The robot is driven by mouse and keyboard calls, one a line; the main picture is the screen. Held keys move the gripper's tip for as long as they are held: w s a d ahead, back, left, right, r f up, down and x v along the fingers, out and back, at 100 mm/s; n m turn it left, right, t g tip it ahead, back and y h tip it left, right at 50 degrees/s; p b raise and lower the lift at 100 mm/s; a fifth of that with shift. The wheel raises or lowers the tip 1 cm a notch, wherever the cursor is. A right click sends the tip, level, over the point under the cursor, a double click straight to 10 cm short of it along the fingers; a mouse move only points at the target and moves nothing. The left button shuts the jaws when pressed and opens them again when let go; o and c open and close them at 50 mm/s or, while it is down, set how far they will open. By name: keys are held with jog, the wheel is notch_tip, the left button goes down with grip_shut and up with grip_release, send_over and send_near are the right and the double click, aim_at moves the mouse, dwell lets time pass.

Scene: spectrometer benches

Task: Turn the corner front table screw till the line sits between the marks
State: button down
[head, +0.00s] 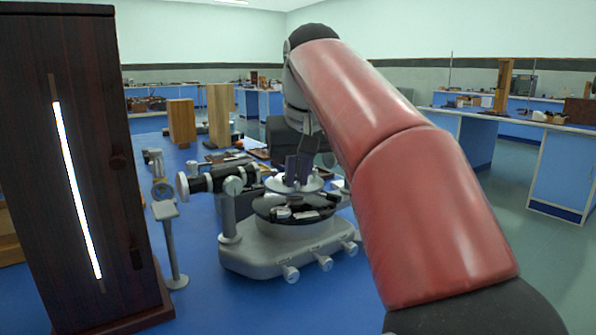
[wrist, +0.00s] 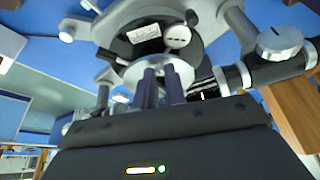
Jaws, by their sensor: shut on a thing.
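The spectrometer (head: 285,250) stands on the blue bench in the head view, with its small round prism table (head: 312,184) on top. My gripper (head: 297,178) reaches down to this table from above. In the wrist view its two dark purple fingers (wrist: 161,82) stand close together at the light metal disc of the table (wrist: 187,72). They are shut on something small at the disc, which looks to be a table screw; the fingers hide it. I cannot make out the line or the marks in either view.
A dark wooden housing (head: 80,180) with a bright upright slit stands close at the left. A telescope tube (head: 215,180) juts left from the spectrometer, beside a small stand (head: 170,230). Wooden blocks (head: 220,115) stand behind. Floor is clear at the right.

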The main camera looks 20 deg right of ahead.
jog(key=m, duration=0.1)
jog(key=m+h+p, duration=0.1)
jog(key=m, duration=0.1)
jog(key=shift+a+m, duration=0.2)
jog(key=shift+m, duration=0.1)
jog(key=m+h, duration=0.1)
jog(key=m, duration=0.1)
jog(key=m+g+h, duration=0.1)
jog(key=m, duration=0.1)
jog(key=shift+w+a+m, duration=0.15)
jog(key=shift+w+m, duration=0.05)
jog(key=shift+m, duration=0.1)
jog(key=m, duration=0.2)
jog(key=m+g+h, duration=0.1)
jog(key=m, duration=0.2)
jog(key=shift+w+a+g, duration=0.2)
jog(key=shift+g, duration=0.1)
jog(key=shift+w+m+g+h, duration=0.1)
jog(key=shift+m+g+h, duration=0.35)
jog(key=shift+m, duration=1.25)
jog(key=shift+g, duration=0.25)
jog(key=c, duration=1.5)
grip_release()
jog(key=shift+o, duration=0.2)
jog(key=shift+y, duration=0.25)
